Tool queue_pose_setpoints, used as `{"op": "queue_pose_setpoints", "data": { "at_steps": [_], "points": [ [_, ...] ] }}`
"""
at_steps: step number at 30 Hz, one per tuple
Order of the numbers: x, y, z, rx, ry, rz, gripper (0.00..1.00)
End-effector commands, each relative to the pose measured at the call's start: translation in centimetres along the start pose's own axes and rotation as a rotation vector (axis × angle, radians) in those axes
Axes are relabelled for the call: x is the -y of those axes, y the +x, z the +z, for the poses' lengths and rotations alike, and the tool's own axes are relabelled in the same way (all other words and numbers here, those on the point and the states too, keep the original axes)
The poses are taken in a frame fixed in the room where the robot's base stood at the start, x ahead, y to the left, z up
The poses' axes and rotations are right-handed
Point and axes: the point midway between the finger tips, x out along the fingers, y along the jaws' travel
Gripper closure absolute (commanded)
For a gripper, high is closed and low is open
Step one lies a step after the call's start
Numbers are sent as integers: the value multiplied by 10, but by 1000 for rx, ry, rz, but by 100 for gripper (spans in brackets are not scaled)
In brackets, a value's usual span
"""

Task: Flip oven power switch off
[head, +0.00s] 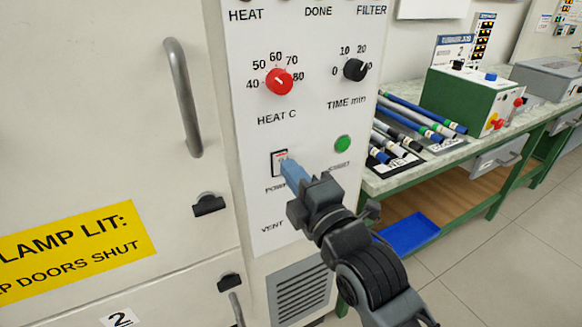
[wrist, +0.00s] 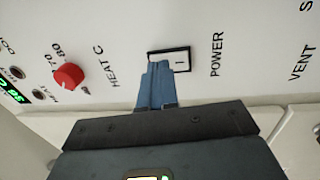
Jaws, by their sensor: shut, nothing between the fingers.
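The oven's power switch (head: 279,160) is a white rocker in a black frame on the white control panel, above the word POWER. In the wrist view the switch (wrist: 182,60) shows a line mark on its uncovered part. My gripper (head: 287,166) is shut and empty, with its blue fingertips at the switch's lower right in the head view. In the wrist view the fingertips (wrist: 158,66) overlap one side of the switch and hide part of it. I cannot tell whether they touch it or which way the rocker is tilted.
A red heat knob (head: 279,81), a black time knob (head: 355,69) and a green button (head: 342,144) are on the same panel. The oven door handle (head: 183,98) sticks out at left. A bench with rods (head: 425,118) and a green box (head: 470,98) stands at right.

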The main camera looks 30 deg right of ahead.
Motion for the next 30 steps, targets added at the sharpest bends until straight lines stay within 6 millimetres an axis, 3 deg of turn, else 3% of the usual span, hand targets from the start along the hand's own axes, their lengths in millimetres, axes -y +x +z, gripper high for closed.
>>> {"op": "queue_pose_setpoints", "data": {
  "at_steps": [14, 23, 24, 30],
  "points": [
    [0, 9, 0, 0, 0, 0, 100],
    [-10, 17, 0, 0, 0, -67, 100],
    [-2, 16, 0, 0, 0, -68, 100],
    [-3, 16, 0, 0, 0, -63, 100]
  ]
}}
